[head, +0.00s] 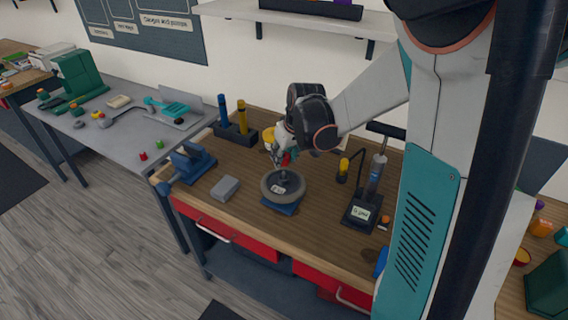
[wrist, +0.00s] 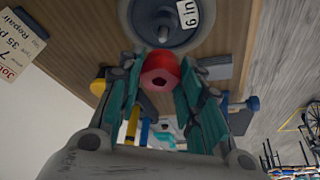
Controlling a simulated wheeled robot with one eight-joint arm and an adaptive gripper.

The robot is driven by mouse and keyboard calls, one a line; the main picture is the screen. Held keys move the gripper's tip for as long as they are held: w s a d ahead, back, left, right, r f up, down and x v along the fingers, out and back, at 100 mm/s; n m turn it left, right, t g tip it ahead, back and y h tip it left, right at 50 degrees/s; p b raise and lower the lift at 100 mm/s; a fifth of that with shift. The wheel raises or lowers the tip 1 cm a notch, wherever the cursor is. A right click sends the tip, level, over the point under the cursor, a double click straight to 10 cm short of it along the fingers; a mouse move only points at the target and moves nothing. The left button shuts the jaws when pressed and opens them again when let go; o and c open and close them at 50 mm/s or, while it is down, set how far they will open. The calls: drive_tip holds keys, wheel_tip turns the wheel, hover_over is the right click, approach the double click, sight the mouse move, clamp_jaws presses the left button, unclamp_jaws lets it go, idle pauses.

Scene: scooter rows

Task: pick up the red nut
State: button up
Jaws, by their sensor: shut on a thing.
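The wheel lies flat on a blue stand (head: 281,207). Its axle stub and "6 in" label show in the wrist view (wrist: 195,12). The fingers hide the sides of the nut.
On the workbench (head: 325,232) are a blue vise (head: 191,163), a grey block (head: 225,188), a black holder with blue and yellow tools (head: 236,133), and a pump with a gauge (head: 366,203). A small red piece (head: 143,156) lies on the grey bench at left.

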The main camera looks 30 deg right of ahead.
wheel_tip(320, 180, up, 14)
drive_tip(key=p, duration=0.2)
drive_tip(key=shift+p, duration=0.35)
drive_tip(key=shift+f, duration=0.15)
